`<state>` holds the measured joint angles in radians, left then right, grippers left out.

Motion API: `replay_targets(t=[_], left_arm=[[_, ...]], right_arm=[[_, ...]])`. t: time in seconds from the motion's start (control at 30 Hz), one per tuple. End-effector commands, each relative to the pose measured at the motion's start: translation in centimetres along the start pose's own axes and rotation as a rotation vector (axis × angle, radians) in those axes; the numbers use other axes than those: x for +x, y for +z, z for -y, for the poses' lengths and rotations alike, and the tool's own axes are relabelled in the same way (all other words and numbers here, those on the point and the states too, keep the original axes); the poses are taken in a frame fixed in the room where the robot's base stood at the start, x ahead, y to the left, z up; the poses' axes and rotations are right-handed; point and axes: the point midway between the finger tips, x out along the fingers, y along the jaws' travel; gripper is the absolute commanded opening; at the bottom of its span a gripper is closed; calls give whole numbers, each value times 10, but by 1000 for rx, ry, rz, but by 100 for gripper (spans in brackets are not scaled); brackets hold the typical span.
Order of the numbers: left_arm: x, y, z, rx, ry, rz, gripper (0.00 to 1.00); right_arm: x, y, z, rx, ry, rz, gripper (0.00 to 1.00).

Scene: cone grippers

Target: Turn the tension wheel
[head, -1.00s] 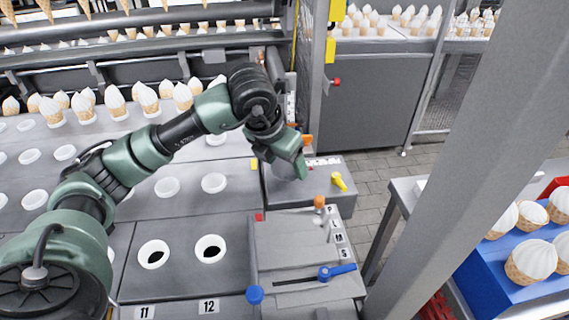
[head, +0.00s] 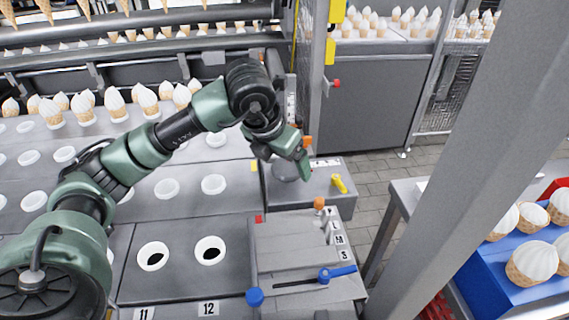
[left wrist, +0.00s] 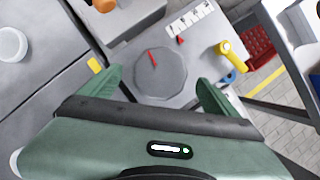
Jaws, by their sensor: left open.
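The tension wheel is a grey round disk (left wrist: 160,85) with a red pointer line, set in a grey panel. It lies between and beyond my left gripper's two green fingers in the left wrist view. In the head view the wheel (head: 285,171) is partly hidden behind the gripper. A white scale strip (left wrist: 190,30) and a small red triangle mark (left wrist: 181,40) sit beside it. My left gripper (head: 298,163) is open and empty above the panel; whether it touches the wheel cannot be told. My right gripper is not in view.
A yellow lever (head: 339,183) stands right of the wheel. A grey post (head: 465,150) rises at the right. Cones (head: 115,101) stand in a row behind my arm.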

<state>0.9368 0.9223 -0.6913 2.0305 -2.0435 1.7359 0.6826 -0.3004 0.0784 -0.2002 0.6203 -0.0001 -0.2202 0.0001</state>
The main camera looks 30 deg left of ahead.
Motion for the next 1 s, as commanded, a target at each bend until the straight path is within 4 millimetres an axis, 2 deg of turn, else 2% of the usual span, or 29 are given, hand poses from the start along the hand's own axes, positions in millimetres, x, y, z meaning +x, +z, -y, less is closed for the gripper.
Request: replay_targets(t=[0.2,0.4,1.0], left_arm=[[-39,1,0,1,2,6,91],[-62,0,-1,-2,2,3,91],[-67,0,-1,-1,2,1,91]], right_arm=[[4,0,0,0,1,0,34],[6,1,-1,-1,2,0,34],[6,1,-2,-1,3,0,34]])
